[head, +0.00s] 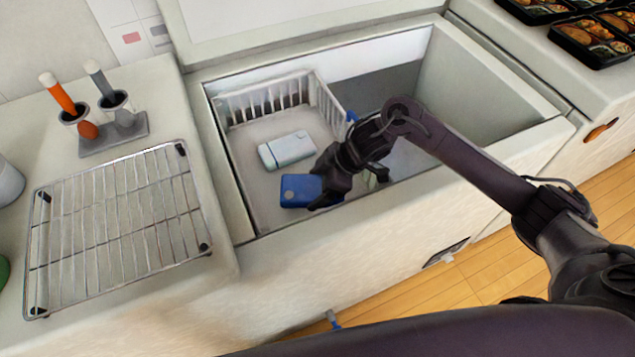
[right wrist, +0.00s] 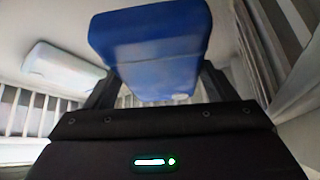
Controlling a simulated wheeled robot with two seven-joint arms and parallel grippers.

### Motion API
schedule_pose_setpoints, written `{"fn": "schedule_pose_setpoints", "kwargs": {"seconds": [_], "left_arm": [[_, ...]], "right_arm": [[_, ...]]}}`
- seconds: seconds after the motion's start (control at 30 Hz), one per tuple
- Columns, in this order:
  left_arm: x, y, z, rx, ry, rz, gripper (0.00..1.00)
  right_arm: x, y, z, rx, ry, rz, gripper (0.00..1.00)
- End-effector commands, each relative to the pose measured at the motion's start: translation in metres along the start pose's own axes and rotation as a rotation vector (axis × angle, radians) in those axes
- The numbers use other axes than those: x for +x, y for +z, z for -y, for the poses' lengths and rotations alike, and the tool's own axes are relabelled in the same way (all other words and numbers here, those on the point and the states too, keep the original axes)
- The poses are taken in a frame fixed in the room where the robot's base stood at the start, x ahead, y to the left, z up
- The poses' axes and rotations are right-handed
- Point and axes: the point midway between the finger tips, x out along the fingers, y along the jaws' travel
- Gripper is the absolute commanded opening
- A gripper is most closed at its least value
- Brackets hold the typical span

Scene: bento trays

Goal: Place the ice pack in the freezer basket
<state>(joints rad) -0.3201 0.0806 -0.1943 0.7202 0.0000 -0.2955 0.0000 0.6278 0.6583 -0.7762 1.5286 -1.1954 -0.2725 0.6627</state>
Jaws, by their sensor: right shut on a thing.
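The blue ice pack (head: 299,190) is down inside the open chest freezer, over the near part of the white freezer basket (head: 262,115). My right gripper (head: 325,187) is shut on the ice pack. In the right wrist view the ice pack (right wrist: 150,50) fills the space between the fingers. I cannot tell whether it touches the basket floor. A pale white-blue pack (head: 287,150) lies flat in the basket just beyond it, and it also shows in the right wrist view (right wrist: 65,67). My left gripper is not in view.
The freezer's front rim (head: 400,190) runs under my right arm. A wire rack (head: 115,220) and a holder with orange and grey-handled tools (head: 115,132) stand on the left counter. Bento trays (head: 590,40) sit at the upper right. The freezer's right part looks largely empty.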

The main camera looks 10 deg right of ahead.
Motion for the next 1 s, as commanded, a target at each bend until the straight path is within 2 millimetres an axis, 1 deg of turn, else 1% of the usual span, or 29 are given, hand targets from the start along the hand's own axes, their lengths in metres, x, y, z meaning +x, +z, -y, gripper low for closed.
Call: {"fn": "schedule_pose_setpoints", "kwargs": {"seconds": [0.2,0.23,0.37,0.4,0.6,0.73,0.77,0.87,1.0], "left_arm": [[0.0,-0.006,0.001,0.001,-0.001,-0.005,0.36],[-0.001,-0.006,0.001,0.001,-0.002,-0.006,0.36],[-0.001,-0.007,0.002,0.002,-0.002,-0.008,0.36],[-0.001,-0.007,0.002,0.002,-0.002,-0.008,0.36],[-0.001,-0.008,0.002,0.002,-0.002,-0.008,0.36],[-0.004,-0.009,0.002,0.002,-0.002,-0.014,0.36],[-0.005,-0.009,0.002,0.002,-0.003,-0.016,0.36],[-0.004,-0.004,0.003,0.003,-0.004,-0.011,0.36],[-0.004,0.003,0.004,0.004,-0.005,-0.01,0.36]], "right_arm": [[0.003,0.001,0.0,-0.001,0.001,-0.002,0.46],[0.004,0.002,0.0,0.0,0.0,0.0,0.81],[0.003,0.002,0.0,0.0,0.0,0.0,0.98],[0.003,0.002,0.0,0.0,0.0,0.0,1.0],[0.003,0.002,0.0,0.0,0.0,0.0,1.0],[-0.006,-0.004,-0.001,-0.001,0.002,-0.001,1.0],[-0.009,-0.006,-0.001,-0.002,0.003,-0.002,1.0],[-0.027,-0.005,-0.002,-0.001,0.005,0.0,1.0],[-0.059,-0.005,-0.001,-0.002,0.004,0.001,1.0]]}}
